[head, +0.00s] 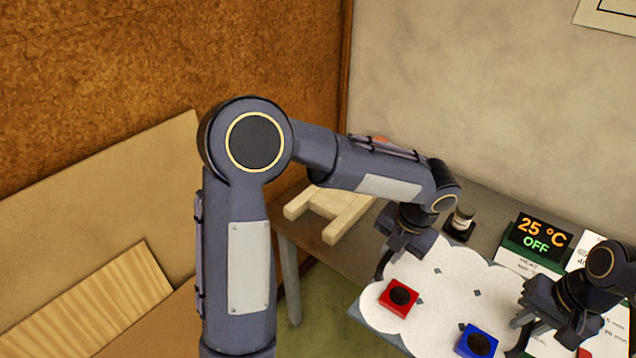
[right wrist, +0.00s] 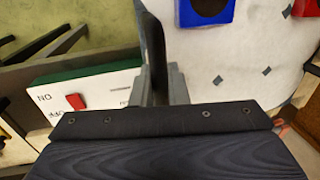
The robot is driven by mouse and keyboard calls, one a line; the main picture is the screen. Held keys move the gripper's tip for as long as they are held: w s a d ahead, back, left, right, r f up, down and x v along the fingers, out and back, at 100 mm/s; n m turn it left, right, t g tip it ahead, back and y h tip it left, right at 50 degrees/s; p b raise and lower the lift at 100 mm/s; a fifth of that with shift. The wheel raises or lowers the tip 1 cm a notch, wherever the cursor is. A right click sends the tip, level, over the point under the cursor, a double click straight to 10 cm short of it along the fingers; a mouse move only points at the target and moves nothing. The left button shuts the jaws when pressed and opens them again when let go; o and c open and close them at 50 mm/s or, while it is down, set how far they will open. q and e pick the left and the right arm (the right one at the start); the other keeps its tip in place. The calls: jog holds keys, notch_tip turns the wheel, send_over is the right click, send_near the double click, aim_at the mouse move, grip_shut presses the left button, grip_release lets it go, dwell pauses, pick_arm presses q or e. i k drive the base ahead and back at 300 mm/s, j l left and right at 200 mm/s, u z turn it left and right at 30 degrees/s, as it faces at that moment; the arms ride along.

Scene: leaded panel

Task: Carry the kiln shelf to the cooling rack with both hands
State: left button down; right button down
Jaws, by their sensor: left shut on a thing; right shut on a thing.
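The kiln shelf (head: 447,308) is a pale, scalloped white slab with small grey diamonds and a light blue front edge. It carries a red square with a black disc (head: 400,297) and a blue square with a black disc (head: 477,342). My left gripper (head: 384,266) is shut on the shelf's back left edge. My right gripper (head: 520,332) is shut on its right side; the right wrist view shows its finger (right wrist: 154,65) against the white shelf (right wrist: 250,65). A light wooden rack with two bars (head: 335,213), apparently the cooling rack, stands on the table behind my left forearm.
The grey table (head: 490,215) runs along the wall. A small dark-based jar (head: 460,222) and a green box with a "25 °C OFF" display (head: 541,237) stand behind the shelf. Boards lean at left (head: 90,305). Green floor (head: 325,320) shows left of the shelf.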

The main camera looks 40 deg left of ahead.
aim_at(344, 197)
jog(key=i+j, duration=0.1)
jog(key=j, duration=0.45)
jog(key=i+j, duration=0.1)
jog(key=j, duration=0.4)
jog(key=i+j, duration=0.1)
jog(key=j, duration=0.45)
jog(key=i+j, duration=0.3)
jog(key=j, duration=0.15)
jog(key=i, duration=0.2)
